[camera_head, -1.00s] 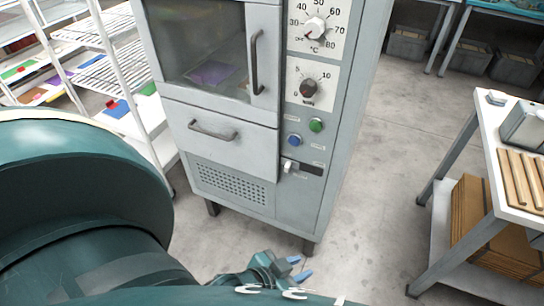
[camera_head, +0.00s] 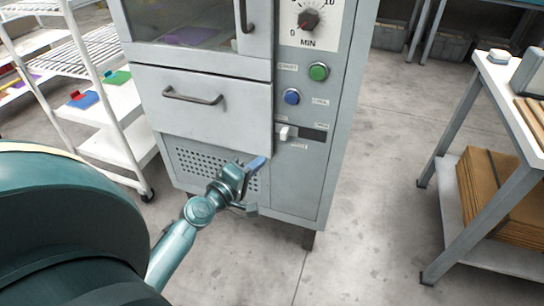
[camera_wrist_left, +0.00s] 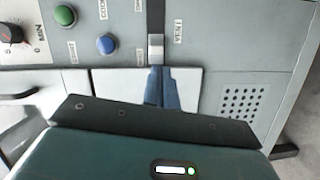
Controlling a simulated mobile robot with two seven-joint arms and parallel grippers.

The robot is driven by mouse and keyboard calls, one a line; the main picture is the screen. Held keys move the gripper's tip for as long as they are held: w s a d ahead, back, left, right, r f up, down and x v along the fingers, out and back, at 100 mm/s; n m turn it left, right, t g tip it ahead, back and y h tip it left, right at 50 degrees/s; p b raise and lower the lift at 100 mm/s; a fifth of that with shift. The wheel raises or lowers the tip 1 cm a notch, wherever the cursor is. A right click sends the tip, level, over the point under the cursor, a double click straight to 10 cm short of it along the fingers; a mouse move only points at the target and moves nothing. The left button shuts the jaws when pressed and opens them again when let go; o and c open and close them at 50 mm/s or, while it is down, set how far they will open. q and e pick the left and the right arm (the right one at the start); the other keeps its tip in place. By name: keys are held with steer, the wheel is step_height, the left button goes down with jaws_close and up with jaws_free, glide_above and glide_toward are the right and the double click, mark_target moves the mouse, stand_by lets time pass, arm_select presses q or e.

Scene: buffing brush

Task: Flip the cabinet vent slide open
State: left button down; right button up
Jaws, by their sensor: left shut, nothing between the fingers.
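The cabinet (camera_head: 240,45) is grey and upright. Its vent slide (camera_head: 287,132) is a small pale knob in a short dark slot, below the blue and green buttons. The knob sits at the left end of the slot in the head view. My left gripper (camera_head: 257,164) is in front of the lower cabinet, below and left of the knob. In the left wrist view the blue fingertips (camera_wrist_left: 158,72) are together and empty, in line with the knob (camera_wrist_left: 156,42). I cannot tell whether they touch it. My right gripper is not in view.
A drawer with a bar handle (camera_head: 192,96) and a perforated grille (camera_head: 200,165) lie left of the slide. The green button (camera_head: 318,71) and blue button (camera_head: 291,97) are above it. A white rack (camera_head: 105,120) stands left, a table (camera_head: 500,90) right.

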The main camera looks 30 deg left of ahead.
arm_select(q)
steer(key=a+n, duration=0.1)
steer(key=w+a+n+b, duration=0.1)
steer(key=a+n, duration=0.1)
steer(key=shift+f+t+y, duration=0.1)
steer(key=shift+t+y, duration=0.3)
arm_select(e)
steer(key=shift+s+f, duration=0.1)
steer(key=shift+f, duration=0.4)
arm_select(q)
glide_toward(280, 128)
steer(key=w, duration=0.5)
steer(key=shift+d, duration=0.1)
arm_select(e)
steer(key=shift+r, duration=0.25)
arm_select(q)
steer(key=shift+d, duration=0.1)
steer(key=d, duration=0.2)
steer(key=w+d+p, duration=0.1)
steer(key=d, duration=0.2)
steer(key=w+d+p, duration=0.1)
steer(key=d, duration=0.1)
steer(key=shift+d, duration=0.65)
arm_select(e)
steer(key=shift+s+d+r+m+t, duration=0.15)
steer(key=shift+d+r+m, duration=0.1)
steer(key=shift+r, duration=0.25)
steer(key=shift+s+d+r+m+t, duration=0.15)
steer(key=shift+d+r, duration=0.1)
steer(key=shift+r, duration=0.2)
